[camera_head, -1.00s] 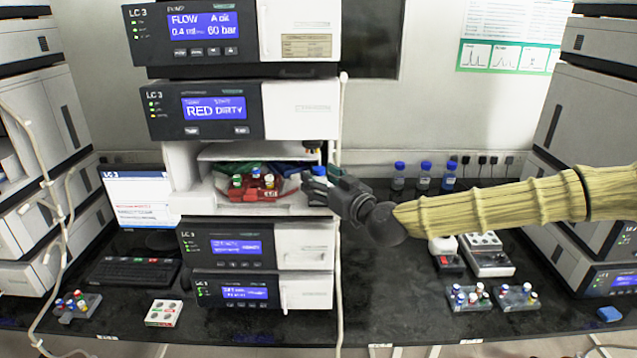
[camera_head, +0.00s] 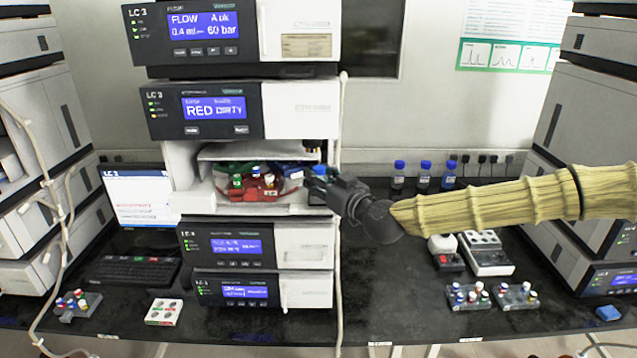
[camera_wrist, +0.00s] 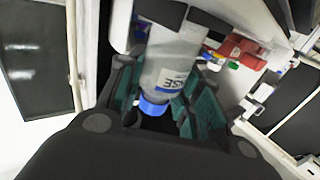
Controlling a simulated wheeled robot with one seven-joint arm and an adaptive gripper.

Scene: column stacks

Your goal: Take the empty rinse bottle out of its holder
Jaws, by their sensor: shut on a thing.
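The rinse bottle (camera_wrist: 172,65) is clear and looks empty, with a blue cap (camera_wrist: 152,108) and a label on which part of the word RINSE reads. In the head view its blue cap (camera_head: 319,170) shows at the right end of the open autosampler bay. My gripper (camera_head: 322,184) reaches in from the right and is shut on the bottle. In the wrist view its green-padded fingers (camera_wrist: 155,98) stand on both sides of the bottle. A dark grey piece (camera_wrist: 162,12) at the bottle's base seems to be the holder. I cannot tell how deep the bottle sits in it.
A red tray (camera_head: 252,193) with several capped vials stands in the bay, left of my gripper. The autosampler housing (camera_head: 200,107) overhangs the bay. A white tube (camera_head: 341,130) hangs near my gripper. Several blue-capped bottles (camera_head: 424,178) stand behind on the bench.

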